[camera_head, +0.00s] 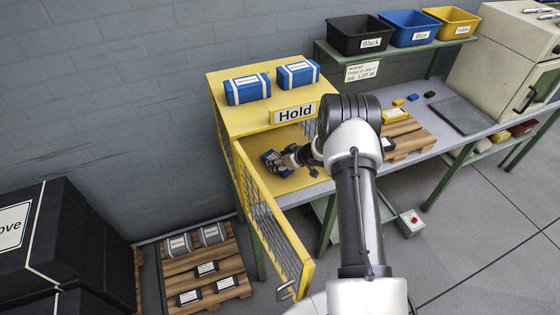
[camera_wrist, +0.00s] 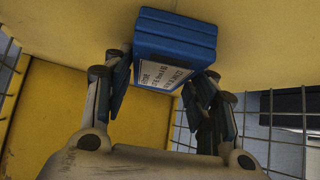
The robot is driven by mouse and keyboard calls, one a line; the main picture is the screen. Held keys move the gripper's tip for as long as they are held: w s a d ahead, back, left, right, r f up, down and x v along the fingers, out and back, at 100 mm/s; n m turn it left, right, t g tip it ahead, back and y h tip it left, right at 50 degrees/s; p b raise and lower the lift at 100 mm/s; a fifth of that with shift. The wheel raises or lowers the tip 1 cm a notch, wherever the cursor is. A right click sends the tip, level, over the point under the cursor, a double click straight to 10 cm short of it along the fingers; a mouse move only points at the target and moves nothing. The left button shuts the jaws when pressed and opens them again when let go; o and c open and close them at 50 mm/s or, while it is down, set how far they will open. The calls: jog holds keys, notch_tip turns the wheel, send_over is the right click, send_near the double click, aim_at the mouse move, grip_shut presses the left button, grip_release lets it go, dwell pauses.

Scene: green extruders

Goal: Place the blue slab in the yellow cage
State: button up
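The blue slab (camera_head: 272,160) with a white label is inside the yellow cage (camera_head: 240,110), low down behind its open mesh door. My gripper (camera_head: 288,158) reaches into the cage from the right and is at the slab. In the wrist view the slab (camera_wrist: 175,48) sits between the fingertips of my gripper (camera_wrist: 165,85), with a finger against either side; it looks shut on the slab. The slab is close to a yellow panel. Whether it rests on the cage floor is not clear.
The open mesh door (camera_head: 275,225) swings toward the front. Two blue boxes (camera_head: 247,89) lie on the cage top behind the Hold sign (camera_head: 294,113). A pallet (camera_head: 395,135) is on the bench to the right. Black, blue and yellow bins stand on a shelf (camera_head: 400,51).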

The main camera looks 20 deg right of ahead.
jog(key=o, duration=0.3)
jog(key=shift+r, duration=0.1)
jog(key=shift+r, duration=0.2)
jog(key=p+v, duration=0.3)
jog(key=v, duration=0.9)
jog(key=shift+f, duration=0.1)
